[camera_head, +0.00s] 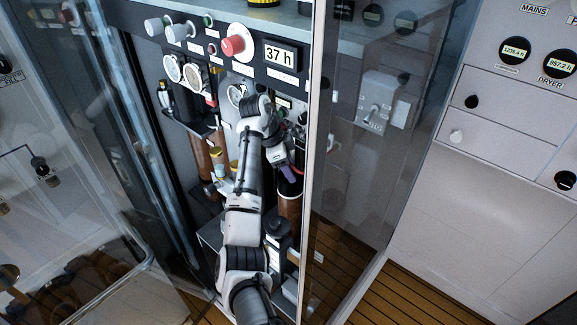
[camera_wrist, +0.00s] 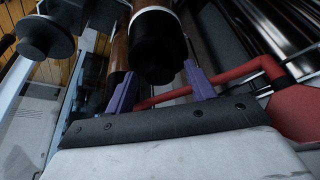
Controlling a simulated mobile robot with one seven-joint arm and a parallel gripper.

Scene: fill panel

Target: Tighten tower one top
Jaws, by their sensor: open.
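A brown tower with a black top and a pale band (camera_head: 289,200) stands inside the open cabinet, below the panel. In the wrist view a black tower top (camera_wrist: 158,50) with a pale band fills the upper middle. I cannot tell from any label which tower is tower one. My gripper (camera_head: 288,171) is at the end of my arm in the head view, close to this tower. In the wrist view my gripper (camera_wrist: 158,72) has its two purple fingers apart, one on each side of the black top. Whether they touch it cannot be told.
A second brown tower (camera_head: 204,157) stands to the left. A red lever or pipe (camera_wrist: 225,85) runs behind the fingers. Glass doors (camera_head: 345,150) and (camera_head: 75,200) flank the opening. A panel with a red knob (camera_head: 236,44) and a 37 h display (camera_head: 281,55) is above.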

